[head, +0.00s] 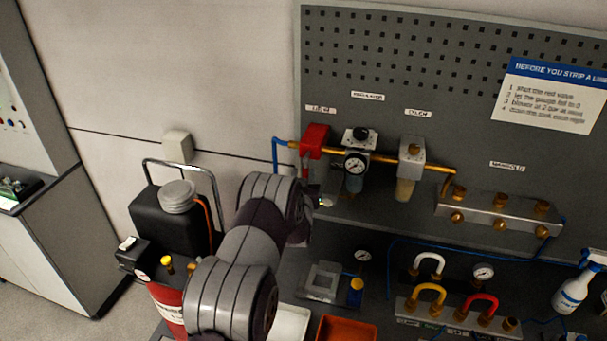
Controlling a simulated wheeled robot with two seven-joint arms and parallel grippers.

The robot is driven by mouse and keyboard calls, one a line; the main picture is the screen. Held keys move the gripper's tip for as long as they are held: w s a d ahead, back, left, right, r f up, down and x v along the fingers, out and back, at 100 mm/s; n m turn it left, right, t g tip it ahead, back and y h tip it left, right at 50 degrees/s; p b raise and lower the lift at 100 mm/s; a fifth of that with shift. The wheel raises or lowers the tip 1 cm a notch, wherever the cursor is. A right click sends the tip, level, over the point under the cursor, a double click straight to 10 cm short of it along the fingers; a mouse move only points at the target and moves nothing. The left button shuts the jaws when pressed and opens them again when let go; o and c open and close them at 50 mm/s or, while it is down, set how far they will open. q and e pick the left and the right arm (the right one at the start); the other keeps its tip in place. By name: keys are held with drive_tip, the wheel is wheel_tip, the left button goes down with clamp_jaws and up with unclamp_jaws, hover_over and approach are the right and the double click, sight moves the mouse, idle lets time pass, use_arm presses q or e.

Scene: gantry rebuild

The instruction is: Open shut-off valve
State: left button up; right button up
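The red shut-off valve (316,139) is mounted on the grey pegboard at the left end of a brass air line, with a blue hose coming in from its left. Its lower part and any handle are hard to make out. My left arm reaches up from the bottom of the head view. My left gripper (324,202) is mostly hidden behind its own wrist. Only a small bit of it shows, below the red valve and apart from its visible body. Whether its fingers are open or shut does not show. My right gripper is not in view.
Right of the valve are a regulator with a gauge (356,163), a cup unit (410,165) and a manifold (500,214). A black compressor (165,222) stands left of my arm. Fittings, an orange tray (346,328) and a spray bottle (574,291) crowd the bench.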

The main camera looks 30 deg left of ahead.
sight(290, 144)
use_arm(q)
drive_tip(key=shift+w+d, duration=0.3)
drive_tip(key=shift+d, duration=0.05)
drive_tip(key=c, duration=0.4)
clamp_jaws()
drive_tip(key=shift+a+f, duration=0.1)
drive_tip(key=shift+a, duration=0.1)
drive_tip(key=shift+f+b, duration=0.1)
drive_tip(key=shift+b, duration=0.3)
drive_tip(key=shift+s+a+r+m+t+h+b, duration=0.4)
drive_tip(key=shift+a+r+m+b, duration=0.6)
drive_tip(key=shift+m+b, duration=2.9)
drive_tip(key=shift+s+a+r+m+t+h+b, duration=0.15)
drive_tip(key=shift+a+r+m+t+h+b, duration=0.65)
drive_tip(key=shift+m+b, duration=3.1)
drive_tip(key=shift+s+a+r+m+t+h+b, duration=0.35)
drive_tip(key=shift+a+r+m+b, duration=1.45)
drive_tip(key=shift+b, duration=3.55)
drive_tip(key=shift+w+d+f+m, duration=0.1)
drive_tip(key=shift+d+f+m, duration=0.4)
drive_tip(key=shift+d+m, duration=0.25)
